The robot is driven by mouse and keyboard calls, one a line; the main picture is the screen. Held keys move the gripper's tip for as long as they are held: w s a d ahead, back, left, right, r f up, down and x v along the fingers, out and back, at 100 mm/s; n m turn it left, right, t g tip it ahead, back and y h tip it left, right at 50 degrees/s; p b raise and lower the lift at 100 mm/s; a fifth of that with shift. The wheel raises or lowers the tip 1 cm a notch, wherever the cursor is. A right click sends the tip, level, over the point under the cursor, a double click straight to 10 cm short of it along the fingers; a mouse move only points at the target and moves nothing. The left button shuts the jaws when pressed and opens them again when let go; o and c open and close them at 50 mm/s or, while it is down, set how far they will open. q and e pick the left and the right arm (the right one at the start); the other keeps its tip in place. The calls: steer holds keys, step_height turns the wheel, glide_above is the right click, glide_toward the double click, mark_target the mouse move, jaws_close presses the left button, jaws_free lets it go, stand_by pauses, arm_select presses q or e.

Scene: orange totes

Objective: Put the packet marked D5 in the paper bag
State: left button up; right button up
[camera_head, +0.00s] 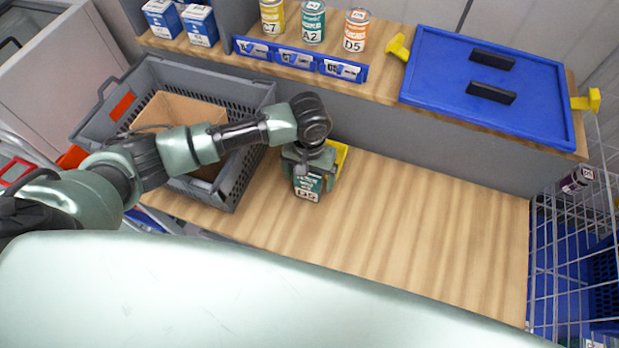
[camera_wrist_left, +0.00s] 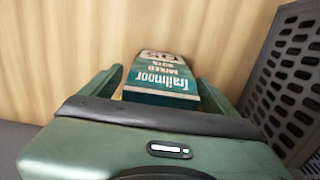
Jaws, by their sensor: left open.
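The teal packet marked D5 (camera_head: 307,187) stands on the wooden worktop, just right of the grey crate. In the left wrist view the packet (camera_wrist_left: 162,80) shows its printed face between the two fingers. My left gripper (camera_head: 308,160) is over the packet from above, open, with one finger on each side of it; I cannot tell whether they touch it. The brown paper bag (camera_head: 178,108) is inside the grey crate, partly hidden behind my left arm. My right gripper is not in view.
The grey crate (camera_head: 258,92) has perforated walls. A yellow object (camera_head: 340,156) shows behind my left gripper. The shelf above holds cans, including an orange can marked D5 (camera_head: 355,32), and a blue lid (camera_head: 440,70). The worktop to the right is clear, ending near a wire cage (camera_head: 560,250).

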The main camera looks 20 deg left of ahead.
arm_select(q)
step_height(320, 180, down, 2)
steer(key=shift+c, duration=0.3)
steer(key=shift+r, duration=0.1)
steer(key=c, duration=1.7)
